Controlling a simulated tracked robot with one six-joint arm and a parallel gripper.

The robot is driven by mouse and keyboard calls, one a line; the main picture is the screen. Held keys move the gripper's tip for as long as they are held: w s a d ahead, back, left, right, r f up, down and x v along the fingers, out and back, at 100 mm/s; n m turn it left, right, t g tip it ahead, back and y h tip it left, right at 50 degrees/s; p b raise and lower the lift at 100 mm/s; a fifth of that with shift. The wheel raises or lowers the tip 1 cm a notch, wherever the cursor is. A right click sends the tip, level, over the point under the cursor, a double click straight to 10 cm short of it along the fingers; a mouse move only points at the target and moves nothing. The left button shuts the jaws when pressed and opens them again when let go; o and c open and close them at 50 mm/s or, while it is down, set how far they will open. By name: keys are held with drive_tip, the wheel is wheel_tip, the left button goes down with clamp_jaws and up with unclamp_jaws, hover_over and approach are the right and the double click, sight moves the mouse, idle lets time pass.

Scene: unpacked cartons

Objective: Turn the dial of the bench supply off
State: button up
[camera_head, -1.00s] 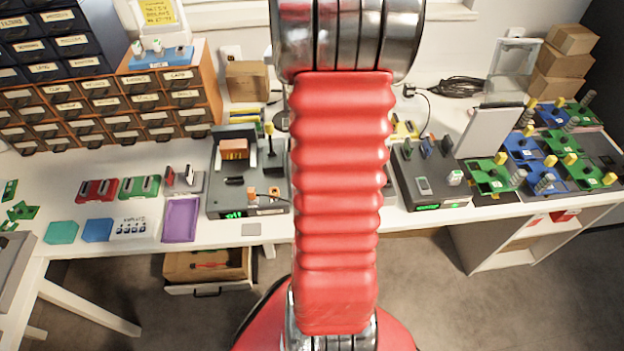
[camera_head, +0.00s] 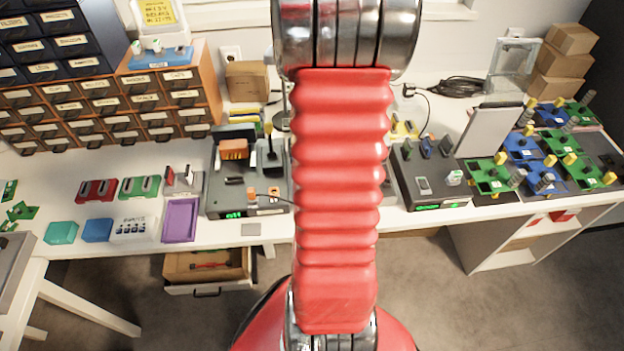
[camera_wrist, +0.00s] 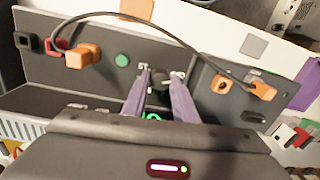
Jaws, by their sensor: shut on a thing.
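The bench supply (camera_wrist: 85,75) shows in the wrist view as a dark front panel with a round green button (camera_wrist: 122,60), an orange plug (camera_wrist: 82,56) and black and red sockets at its left. Its dial (camera_wrist: 160,76) is a small dark knob, partly covered by my fingertips. My gripper (camera_wrist: 162,82) is shut on the dial, one purple-grey finger on each side. The dial's pointer and markings cannot be made out. A bit of green glow shows between the fingers. In the head view my red arm hides my gripper and the dial.
A cable (camera_wrist: 175,40) arches from the orange plug over to another orange plug (camera_wrist: 263,91) on the neighbouring unit. In the head view, grey units (camera_head: 240,205) (camera_head: 432,190) stand on both sides of my arm. A purple tray (camera_head: 180,236) lies at the left.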

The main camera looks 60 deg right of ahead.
drive_tip(key=shift+w+d+n, duration=0.1)
drive_tip(key=shift+d+n, duration=0.1)
drive_tip(key=shift+n, duration=0.4)
drive_tip(key=shift+r, duration=0.1)
drive_tip(key=o, duration=1)
drive_tip(key=shift+a, duration=0.1)
drive_tip(key=shift+o, duration=0.2)
wheel_tip(320, 180, up, 14)
drive_tip(key=shift+s+d+f, duration=0.2)
drive_tip(key=shift+s+d, duration=0.05)
idle(0.3)
